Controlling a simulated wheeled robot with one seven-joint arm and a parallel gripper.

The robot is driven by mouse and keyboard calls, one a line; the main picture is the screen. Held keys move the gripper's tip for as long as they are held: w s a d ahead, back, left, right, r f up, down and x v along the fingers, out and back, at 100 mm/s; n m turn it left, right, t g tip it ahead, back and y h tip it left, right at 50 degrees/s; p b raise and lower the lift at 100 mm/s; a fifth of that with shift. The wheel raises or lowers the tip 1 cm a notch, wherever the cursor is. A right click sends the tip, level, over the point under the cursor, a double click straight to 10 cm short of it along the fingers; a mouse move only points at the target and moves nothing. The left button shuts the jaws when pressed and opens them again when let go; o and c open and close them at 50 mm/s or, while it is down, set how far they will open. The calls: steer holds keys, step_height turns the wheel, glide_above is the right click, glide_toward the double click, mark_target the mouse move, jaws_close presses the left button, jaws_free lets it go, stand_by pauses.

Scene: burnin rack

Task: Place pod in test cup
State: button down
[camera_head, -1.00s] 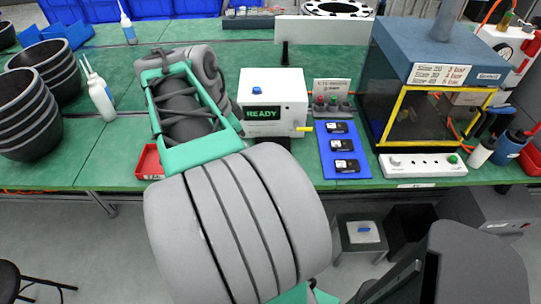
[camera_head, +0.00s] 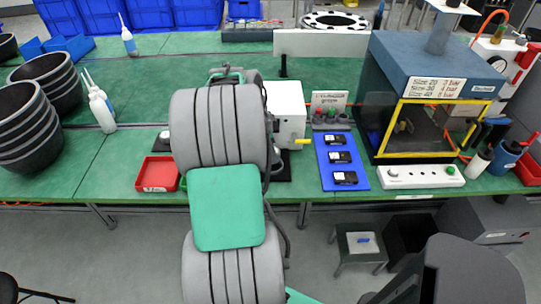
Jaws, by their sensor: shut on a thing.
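My arm stands across the middle of the view, and its thick grey links hide my gripper and whatever it holds. Three black pods with white labels, such as the middle one (camera_head: 340,157), lie in a column on a blue mat (camera_head: 326,180). The white tester box (camera_head: 290,105) with a yellow lever (camera_head: 303,141) is half hidden behind my arm; its READY display is covered. A small dark item (camera_head: 163,141) shows just left of my arm. I cannot make out the test cup.
A red tray (camera_head: 158,174) sits at the table's front edge. White bottles (camera_head: 101,108) and stacked black bowls (camera_head: 25,127) stand left. The back-left green tabletop is mostly clear.

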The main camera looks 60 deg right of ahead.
step_height(320, 180, down, 3)
steer(key=shift+r, duration=0.1)
